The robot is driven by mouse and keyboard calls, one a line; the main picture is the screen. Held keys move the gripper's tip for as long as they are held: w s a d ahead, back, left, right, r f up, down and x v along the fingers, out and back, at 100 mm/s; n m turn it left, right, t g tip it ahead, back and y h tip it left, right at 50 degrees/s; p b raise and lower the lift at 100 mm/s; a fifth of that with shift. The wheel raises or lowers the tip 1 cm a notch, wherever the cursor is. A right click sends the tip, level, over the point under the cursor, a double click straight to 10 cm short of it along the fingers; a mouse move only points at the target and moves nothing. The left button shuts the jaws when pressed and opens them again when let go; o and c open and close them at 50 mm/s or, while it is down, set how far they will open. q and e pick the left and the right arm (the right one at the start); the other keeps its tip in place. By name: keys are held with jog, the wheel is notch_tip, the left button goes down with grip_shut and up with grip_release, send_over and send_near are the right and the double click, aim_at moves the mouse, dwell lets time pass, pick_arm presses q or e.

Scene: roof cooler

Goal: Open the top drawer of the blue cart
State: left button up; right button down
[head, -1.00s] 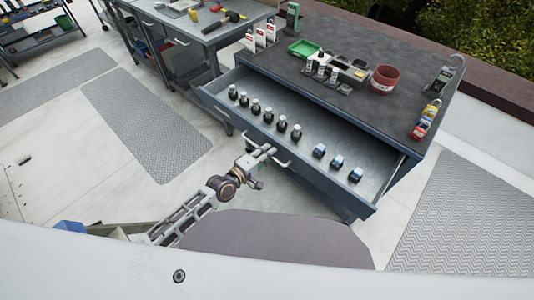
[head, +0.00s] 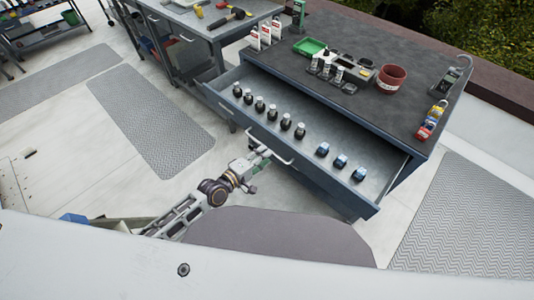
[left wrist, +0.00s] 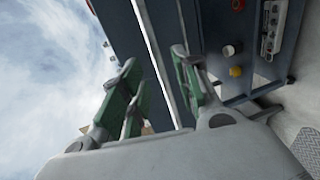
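The blue-grey cart (head: 362,101) stands at the right in the head view. Its top drawer (head: 308,112) is pulled well out, showing rows of black-and-silver items and blue items inside. A pale bar handle (head: 283,161) runs along the drawer front. My left gripper (head: 258,164) is at the left part of this handle, low in front of the drawer. In the left wrist view its green-padded fingers (left wrist: 164,91) are apart, with a pale narrow bar or edge showing between them. I cannot tell whether they touch the handle. My right gripper is not in view.
The cart top holds a green tray (head: 310,47), a red-brown pot (head: 391,77) and small devices. A grey workbench (head: 209,30) with tools stands to the left. Textured grey mats (head: 150,125) lie on the pale floor, which is otherwise mostly clear.

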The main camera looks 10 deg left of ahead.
pick_arm(q)
jog(key=v, duration=0.7)
jog(key=shift+s+a, duration=0.2)
jog(key=shift+s, duration=0.1)
jog(key=shift+f, duration=0.1)
dwell(0.6)
